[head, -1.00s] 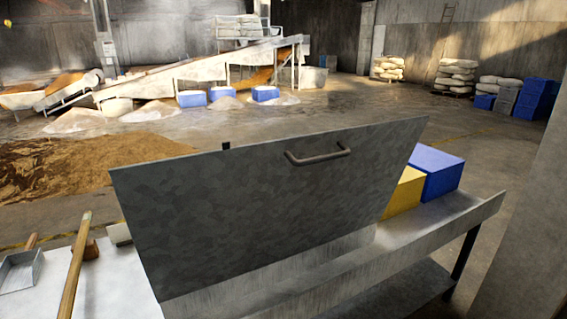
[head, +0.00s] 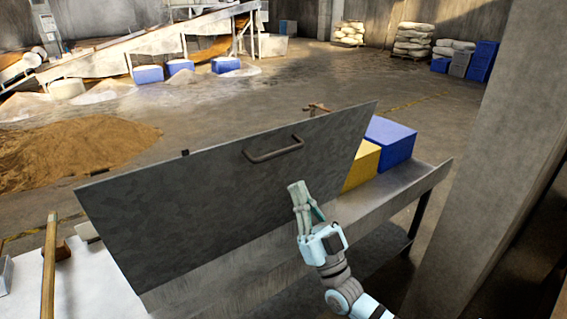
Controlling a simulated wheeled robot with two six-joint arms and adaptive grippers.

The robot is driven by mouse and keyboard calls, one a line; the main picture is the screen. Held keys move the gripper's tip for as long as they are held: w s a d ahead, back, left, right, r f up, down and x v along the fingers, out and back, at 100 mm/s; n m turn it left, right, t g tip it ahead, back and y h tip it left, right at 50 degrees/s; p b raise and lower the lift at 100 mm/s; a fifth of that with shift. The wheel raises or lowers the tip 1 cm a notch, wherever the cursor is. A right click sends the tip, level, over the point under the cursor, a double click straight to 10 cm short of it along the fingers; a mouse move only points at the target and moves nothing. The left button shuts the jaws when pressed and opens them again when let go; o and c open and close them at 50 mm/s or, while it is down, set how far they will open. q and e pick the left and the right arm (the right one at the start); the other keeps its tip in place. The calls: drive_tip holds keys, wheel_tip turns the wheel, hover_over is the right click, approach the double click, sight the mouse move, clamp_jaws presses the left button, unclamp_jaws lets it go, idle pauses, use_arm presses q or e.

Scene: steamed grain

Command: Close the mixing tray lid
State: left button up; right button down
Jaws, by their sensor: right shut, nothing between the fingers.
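The grey metal lid (head: 210,195) of the mixing tray stands raised and tilted in the middle of the head view. Its brown bar handle (head: 273,150) is near the upper edge. The metal tray (head: 400,194) runs beneath and to the right of the lid. My right gripper (head: 297,186) is shut and empty. It shows in front of the lid's right part, below and right of the handle; I cannot tell whether it touches the lid. My left gripper is not in view.
A yellow box (head: 362,166) and a blue box (head: 392,143) sit behind the tray at the right. A wooden-handled tool (head: 49,265) lies on the white surface at left. A concrete pillar (head: 480,160) stands close on the right.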

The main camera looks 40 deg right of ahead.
drive_tip(key=w+r, duration=0.2)
drive_tip(key=w, duration=0.4)
drive_tip(key=shift+w+r, duration=0.3)
drive_tip(key=shift+r, duration=0.1)
drive_tip(key=shift+r, duration=0.15)
